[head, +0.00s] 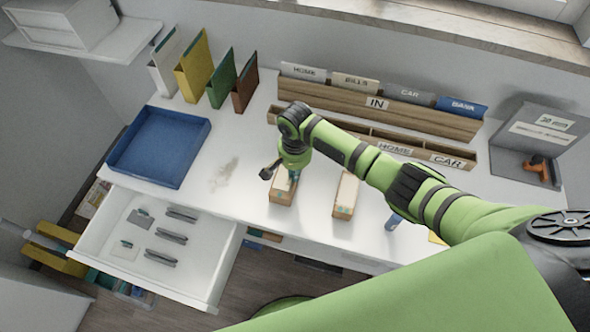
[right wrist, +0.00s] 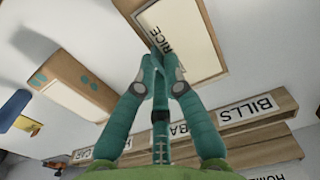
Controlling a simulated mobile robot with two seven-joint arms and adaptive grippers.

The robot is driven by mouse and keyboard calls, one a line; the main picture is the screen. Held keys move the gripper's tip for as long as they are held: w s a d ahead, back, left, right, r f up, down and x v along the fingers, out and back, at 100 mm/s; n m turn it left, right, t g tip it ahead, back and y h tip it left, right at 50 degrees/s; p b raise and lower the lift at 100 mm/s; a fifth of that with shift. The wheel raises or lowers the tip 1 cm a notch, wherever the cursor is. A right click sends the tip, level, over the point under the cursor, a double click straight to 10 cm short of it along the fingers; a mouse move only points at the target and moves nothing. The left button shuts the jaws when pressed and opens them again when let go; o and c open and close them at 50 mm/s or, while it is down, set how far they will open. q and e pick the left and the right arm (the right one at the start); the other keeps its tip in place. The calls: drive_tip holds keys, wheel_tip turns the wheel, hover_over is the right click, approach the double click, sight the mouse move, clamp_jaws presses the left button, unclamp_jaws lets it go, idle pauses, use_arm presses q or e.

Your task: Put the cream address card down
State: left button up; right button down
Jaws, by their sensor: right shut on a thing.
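My right gripper (head: 289,178) reaches down over the left of two small wooden boxes (head: 280,196) on the white desk. In the right wrist view its teal fingers (right wrist: 160,52) are closed together at the edge of that box. The cream address card (right wrist: 182,38) shows as a pale face within the wooden rim, with dark lettering partly hidden by the fingers. The fingers are shut on its edge, though the pinch itself is hard to make out. Whether the card touches the box floor cannot be seen. My left gripper is out of view.
A second wooden box (head: 342,210) stands close to the right. A labelled wooden rack (head: 400,115) runs behind. A blue tray (head: 160,145) sits left, near upright folders (head: 195,70). An open drawer (head: 210,262) juts out in front. Desk left of the gripper is mostly clear.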

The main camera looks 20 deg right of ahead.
drive_tip(key=shift+f, duration=0.1)
drive_tip(key=c, duration=1.3)
unclamp_jaws()
drive_tip(key=shift+c, duration=0.2)
wheel_tip(320, 180, up, 12)
drive_tip(key=b, duration=0.1)
drive_tip(key=shift+s, duration=0.1)
